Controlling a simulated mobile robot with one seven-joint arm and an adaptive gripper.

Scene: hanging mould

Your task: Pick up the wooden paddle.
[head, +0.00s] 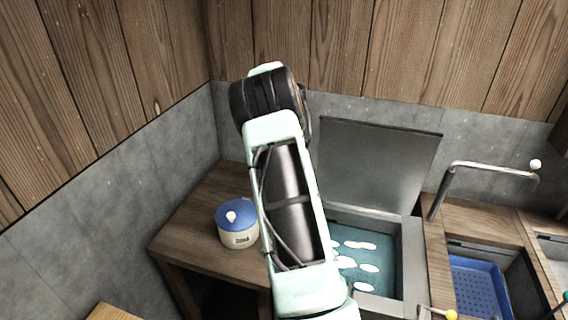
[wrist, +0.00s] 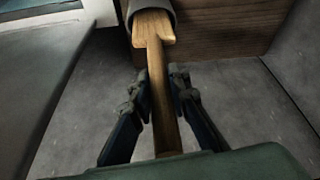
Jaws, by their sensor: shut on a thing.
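The wooden paddle (wrist: 154,27) shows in the wrist view as a light brown piece, wider at the top, with a narrow handle running down toward my palm. My gripper (wrist: 160,84) has one dark finger on each side of the handle and is shut on it. The top of the paddle meets a grey rounded sleeve-like part (wrist: 166,10); whether it still sits inside that part I cannot tell. In the head view my arm covers the middle, and neither the paddle nor my gripper can be made out.
A white pot with a blue lid (head: 238,224) stands on the wooden counter (head: 190,225) left of my arm. To the right is an open basin (head: 385,262) with white pieces in liquid, its raised lid (head: 372,165), a bent tap (head: 480,166) and a blue basket (head: 478,288). Grey and wooden walls stand behind.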

